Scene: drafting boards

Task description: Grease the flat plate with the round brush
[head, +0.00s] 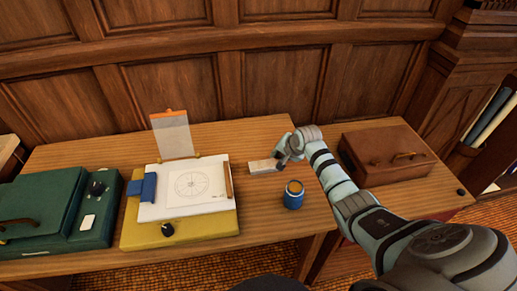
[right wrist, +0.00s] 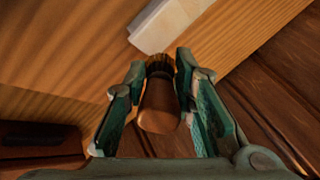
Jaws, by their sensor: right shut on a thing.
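My right gripper (head: 286,152) is shut on the round brush, just beside the flat plate at its right end. In the right wrist view the brush (right wrist: 158,106) shows its brown rounded handle between the fingers (right wrist: 160,70), with dark bristles pointing toward the plate. The flat plate (head: 262,166) is a pale grey bar lying on the wooden table; it also shows at the top of the right wrist view (right wrist: 172,24). I cannot tell whether the bristles touch it. In the head view the brush is mostly hidden by the gripper. My left gripper is out of view.
An open blue jar (head: 293,198) with tan contents stands just in front of my right gripper. A brown leather case (head: 386,158) lies to the right. A drafting board (head: 150,208) with a drawing is to the left, beside a green case (head: 40,212). Wood panelling stands behind.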

